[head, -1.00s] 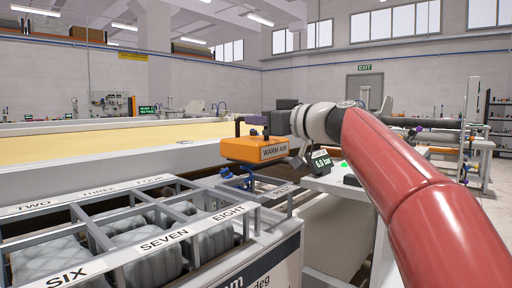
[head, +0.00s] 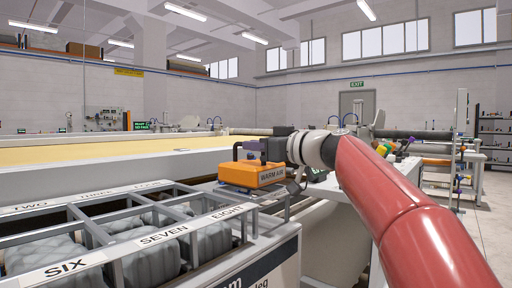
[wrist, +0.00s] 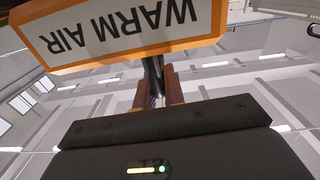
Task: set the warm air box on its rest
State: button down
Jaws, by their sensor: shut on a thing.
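The warm air box (head: 253,176) is orange with a white WARM AIR label and a dark handle on top. In the head view it is just beyond the frame rack's right end. My gripper (head: 274,151) is at the box's upper right, shut on its handle. In the wrist view the box (wrist: 60,66) fills the top, its label upside down, and the brown fingers (wrist: 158,88) close on a dark bar. I cannot make out the rest, nor whether the box's underside touches anything.
A grey rack (head: 150,243) with numbered bays and quilted rolls stands in front at left. A long table with a yellowish top (head: 130,143) runs behind. Coloured-handled tools (head: 390,150) are near my arm at right. Open floor (head: 480,225) lies at far right.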

jog(key=shift+f, duration=0.1)
jog(key=c, duration=1.5)
grip_release()
jog(key=shift+r+p, duration=0.65)
jog(key=shift+p, duration=0.1)
jog(key=b+v, duration=0.2)
jog(key=v, duration=1)
jog(key=shift+s+b, duration=0.1)
jog(key=shift+b, duration=0.3)
jog(key=shift+f, duration=0.15)
